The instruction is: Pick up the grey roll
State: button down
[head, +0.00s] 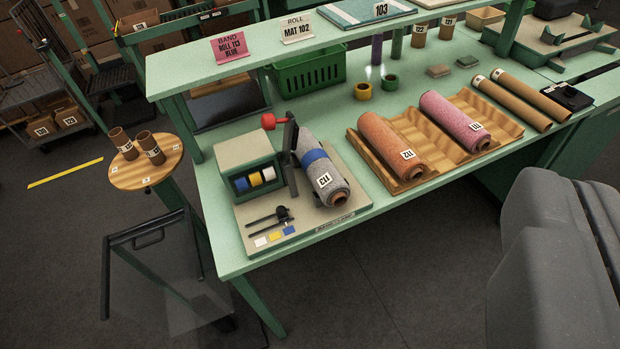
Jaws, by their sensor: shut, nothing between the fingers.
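The grey roll (312,153) lies on the banding stand (293,228) at the left of the green bench. It has a blue band around its middle, a white label reading 113 and a brown core showing at its near end. A dark upright arm with a red knob (268,121) stands close at its left. I cannot tell whether that arm touches the roll. My gripper's fingers do not show in this view.
An orange roll (388,146) and a pink roll (452,120) lie on wooden cradles to the right. A shelf (250,54) with signs runs above the bench's back. A round wooden stool (147,173) holds two tubes. A large grey shape hides the lower right.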

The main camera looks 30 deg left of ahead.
aim_at(331, 187)
jog(key=u, duration=2.35)
jog(key=k, duration=1.4)
jog(key=z, duration=1.25)
jog(key=i, duration=0.85)
